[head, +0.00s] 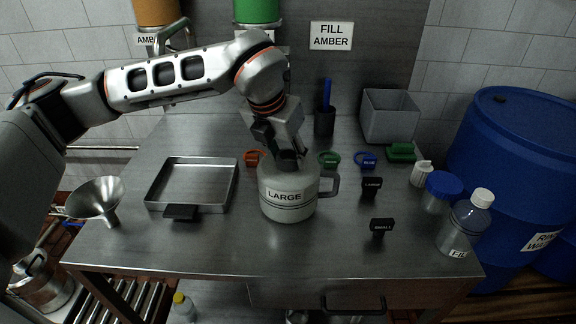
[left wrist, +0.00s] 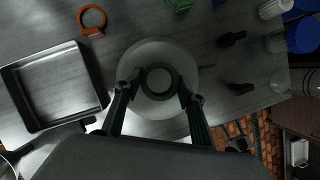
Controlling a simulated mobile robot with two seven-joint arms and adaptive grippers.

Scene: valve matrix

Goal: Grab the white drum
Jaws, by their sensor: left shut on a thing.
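The white drum (head: 288,205) is a squat off-white container with a dark neck, a side handle and a LARGE label. It stands upright on the metal table (head: 215,245), near the middle. My left gripper (head: 287,157) reaches down from above and is shut on the drum's neck. In the left wrist view the gripper (left wrist: 158,85) has a finger on each side of the round neck, with the drum (left wrist: 158,52) seen from above. My right gripper is not in view.
A square metal tray (head: 192,183) and a funnel (head: 97,198) are to the left. Black tags (head: 372,188), a grey bin (head: 390,115) and clear bottles (head: 466,222) are to the right. Coloured tags (head: 329,158) lie behind the drum. A blue barrel (head: 520,150) stands beyond the right edge.

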